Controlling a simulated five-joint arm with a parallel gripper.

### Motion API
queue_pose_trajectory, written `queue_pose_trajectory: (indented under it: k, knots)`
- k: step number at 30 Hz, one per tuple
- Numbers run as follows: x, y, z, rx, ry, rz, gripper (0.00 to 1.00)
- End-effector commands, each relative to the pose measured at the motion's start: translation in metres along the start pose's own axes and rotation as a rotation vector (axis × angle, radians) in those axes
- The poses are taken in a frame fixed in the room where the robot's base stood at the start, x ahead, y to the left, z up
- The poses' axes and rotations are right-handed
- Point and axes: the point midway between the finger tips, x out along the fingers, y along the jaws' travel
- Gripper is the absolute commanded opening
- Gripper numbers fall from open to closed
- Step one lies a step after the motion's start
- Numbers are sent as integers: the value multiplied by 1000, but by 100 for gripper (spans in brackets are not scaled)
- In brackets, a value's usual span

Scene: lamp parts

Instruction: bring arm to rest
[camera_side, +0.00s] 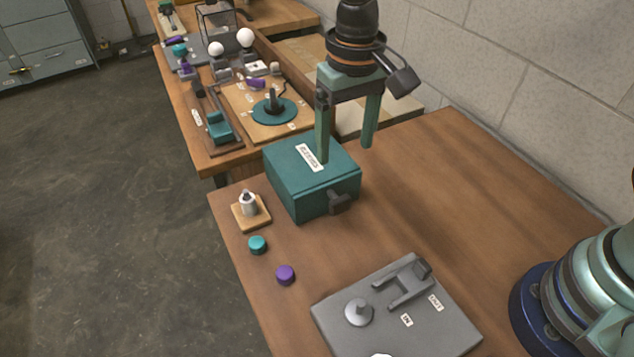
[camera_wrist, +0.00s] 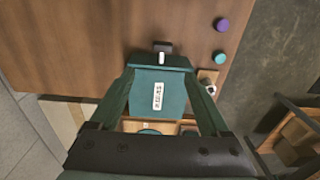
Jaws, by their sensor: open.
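My gripper (camera_side: 345,154) points down with its two green fingers wide apart and nothing between them. It is over or just behind the teal box (camera_side: 308,195). In the side view one fingertip overlaps the box's top; I cannot tell if it touches. In the wrist view the fingers (camera_wrist: 160,76) stand either side of the box (camera_wrist: 160,62), with its white label (camera_wrist: 158,96) between them. A dark knob (camera_side: 343,202) sticks out from the box's front. My arm is up and away from its base at the right edge.
A grey plate (camera_side: 400,327) with IN and OUT labels lies near the table's front. A purple cap (camera_side: 285,275), a teal cap (camera_side: 257,245) and a small white piece on a wooden block (camera_side: 250,212) line the left edge. A second bench (camera_side: 220,155) holds lamp parts. The table's right middle is clear.

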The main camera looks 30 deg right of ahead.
Motion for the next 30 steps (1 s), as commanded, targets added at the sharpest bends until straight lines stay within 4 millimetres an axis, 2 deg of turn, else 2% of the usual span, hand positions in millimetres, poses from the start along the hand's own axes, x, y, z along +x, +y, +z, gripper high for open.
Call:
queue_pose_trajectory:
  k: [5, 8, 12, 18, 24, 30]
  knots:
    - [-28, 41, -2, 9, 74, -35, 80]
    - [-46, 74, 1, 11, 136, -53, 80]
    - [-64, 116, 12, 9, 225, -62, 80]
    - [-78, 170, 34, 7, 354, -45, 80]
    - [-80, 203, 54, 2, 446, -10, 80]
    - [-79, 214, 61, -2, 478, 8, 80]
